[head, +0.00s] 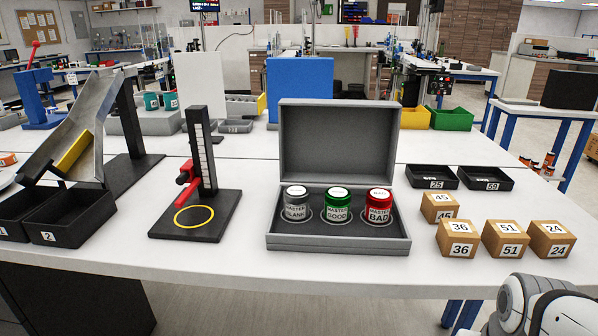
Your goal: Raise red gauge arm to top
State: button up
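The red gauge arm (184,173) sits low on the black upright post (195,130) of a gauge stand. A white scale (206,160) runs up the post, and most of it shows above the red arm. The stand's black base (205,226) lies flat on the white table, with a yellow ring (194,216) marked on it below the arm. Nothing stands in the ring. A pale rounded part of my own arm shows at the bottom right corner. My gripper is not in view.
An open grey case (338,242) right of the stand holds MASTER BLANK, GOOD and BAD jars. Numbered boxes (503,240) and two black trays (431,177) lie further right. A metal chute (80,130) and black bins (68,218) stand left. Table between stand and case is clear.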

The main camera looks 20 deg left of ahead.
aim_at(187, 171)
jog(key=z, duration=0.2)
jog(key=k, duration=1.15)
jog(key=u, duration=0.8)
jog(key=i, duration=0.9)
